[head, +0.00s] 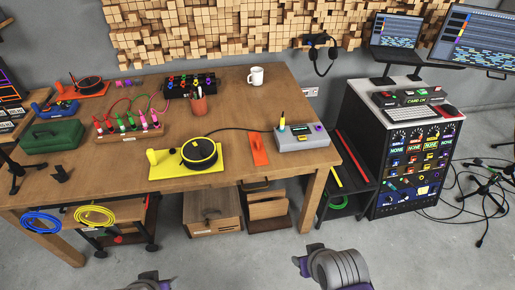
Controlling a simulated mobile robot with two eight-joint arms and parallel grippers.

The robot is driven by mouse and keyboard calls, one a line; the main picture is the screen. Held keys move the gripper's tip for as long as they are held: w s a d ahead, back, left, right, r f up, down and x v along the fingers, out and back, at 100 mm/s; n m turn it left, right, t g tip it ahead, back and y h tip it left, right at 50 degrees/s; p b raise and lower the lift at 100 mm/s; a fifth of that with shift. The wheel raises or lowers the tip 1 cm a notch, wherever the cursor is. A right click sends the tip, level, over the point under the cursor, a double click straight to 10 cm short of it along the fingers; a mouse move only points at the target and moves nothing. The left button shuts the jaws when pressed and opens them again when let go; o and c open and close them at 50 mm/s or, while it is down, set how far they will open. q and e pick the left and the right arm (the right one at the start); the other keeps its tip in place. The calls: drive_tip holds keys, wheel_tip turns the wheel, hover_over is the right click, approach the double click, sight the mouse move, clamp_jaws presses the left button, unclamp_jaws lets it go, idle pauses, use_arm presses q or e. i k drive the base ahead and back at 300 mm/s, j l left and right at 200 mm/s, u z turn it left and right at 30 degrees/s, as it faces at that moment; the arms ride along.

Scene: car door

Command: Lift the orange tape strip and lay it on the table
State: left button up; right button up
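An orange strip (259,153) lies near the front edge of the wooden table (225,121), between a yellow board and a grey box. It looks flat on the table top, with a small dark mark near its upper end. I cannot tell how firmly it is attached. Parts of my two arms show at the bottom edge of the head view, in front of the table and well short of the strip. No fingertips of either gripper can be made out.
A yellow board (168,172) with a black reel (200,153) is left of the strip. A grey box (303,140) with a cable is right of it.

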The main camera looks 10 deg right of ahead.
sight(260, 156)
drive_tip(key=i+l, duration=0.2)
drive_tip(key=l, duration=0.15)
drive_tip(key=i+l, duration=0.2)
drive_tip(key=i+l+u, duration=0.1)
drive_tip(key=l, duration=0.25)
drive_tip(key=i+l+u, duration=0.1)
drive_tip(key=i+l, duration=0.15)
drive_tip(key=l, duration=0.15)
drive_tip(key=i+l+u, duration=0.1)
drive_tip(key=l, duration=0.25)
drive_tip(key=i+u, duration=0.1)
drive_tip(key=u, duration=1.25)
